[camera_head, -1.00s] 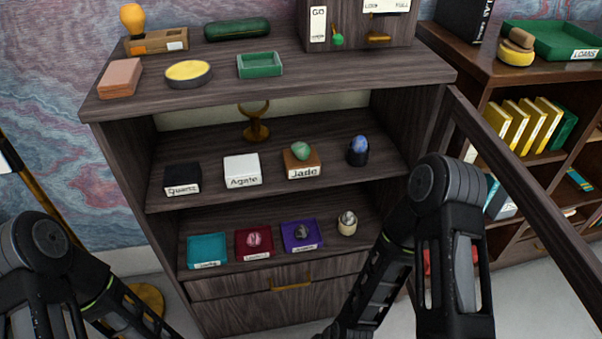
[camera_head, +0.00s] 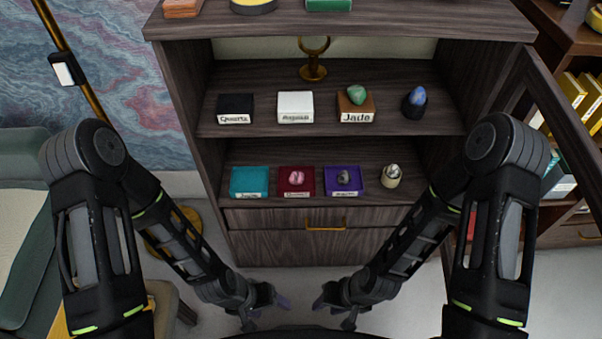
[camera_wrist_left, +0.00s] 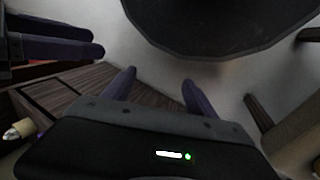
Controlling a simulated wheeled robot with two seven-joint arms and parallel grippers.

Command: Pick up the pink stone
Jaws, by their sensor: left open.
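The pink stone (camera_head: 297,177) lies on a dark red tray (camera_head: 296,190) on the lower shelf of the cabinet, in the head view. My left gripper (camera_head: 268,315) is low in front of the cabinet, well short of the shelf, open and empty. Its two spread purple fingers (camera_wrist_left: 160,82) show in the left wrist view with nothing between them. My right gripper (camera_head: 332,314) hangs low beside it, also apart from the shelf. Its fingers (camera_wrist_left: 50,35) show at the upper left of the left wrist view with a gap between them. The pink stone is not visible in the wrist view.
A teal tray (camera_head: 249,181) is left of the red one. A purple tray (camera_head: 344,190) with a dark stone and a small round-topped stand (camera_head: 391,177) are to the right. The upper shelf (camera_head: 330,90) is just above. An open cabinet door (camera_head: 560,110) stands at right.

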